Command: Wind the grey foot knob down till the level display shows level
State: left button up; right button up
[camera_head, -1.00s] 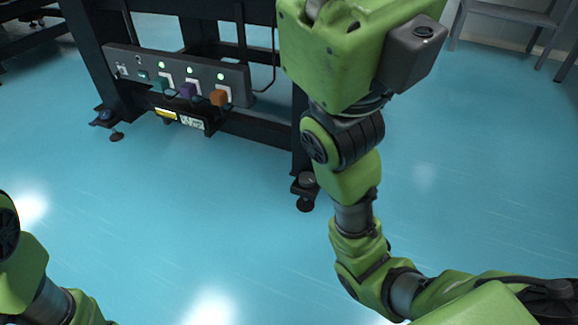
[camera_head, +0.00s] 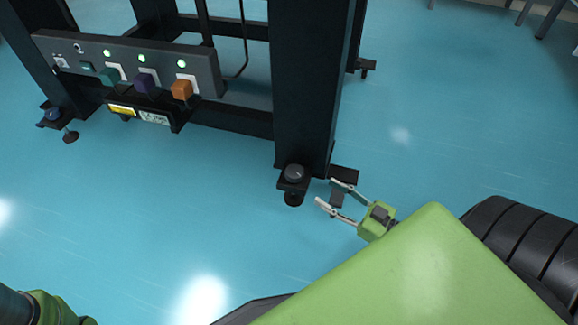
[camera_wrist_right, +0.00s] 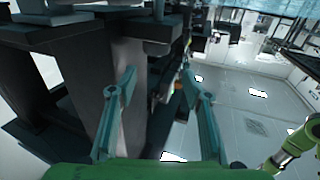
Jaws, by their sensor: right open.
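The grey foot knob (camera_head: 294,173) sits on the foot bracket at the bottom of the table's near right leg (camera_head: 302,90). My right gripper (camera_head: 327,190) is low, just right of that foot, its two fingers apart and pointing left towards it. A gap shows between fingertips and knob. In the right wrist view the fingers (camera_wrist_right: 158,78) are spread with nothing clearly between them; I cannot make out the knob there. A small box under the socket strip carries a yellow label and a pale panel (camera_head: 154,117), perhaps the level display; its reading is illegible. My left gripper is out of frame.
A blue knob (camera_head: 53,114) is on the left foot. The socket strip (camera_head: 130,63) has green lights and teal, purple and orange plugs. A dark plate (camera_head: 344,175) lies behind the right gripper. Open blue floor (camera_head: 180,210) is in front of the table.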

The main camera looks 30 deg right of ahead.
aim_at(302, 179)
jog(key=b+x, duration=0.2)
jog(key=x, duration=0.1)
jog(key=f+b+x, duration=0.1)
jog(key=b+x, duration=0.2)
jog(key=x, duration=0.1)
jog(key=b+x, duration=0.2)
jog(key=x, duration=0.2)
jog(key=shift+w+d+f, duration=0.2)
jog(key=shift+d+f, duration=0.1)
jog(key=shift+f, duration=0.05)
jog(key=shift+w+a+r+b, duration=0.1)
jog(key=shift+w+a+b, duration=0.15)
jog(key=shift+w+b, duration=0.3)
jog(key=shift+w, duration=0.1)
jog(key=shift+c, duration=0.3)
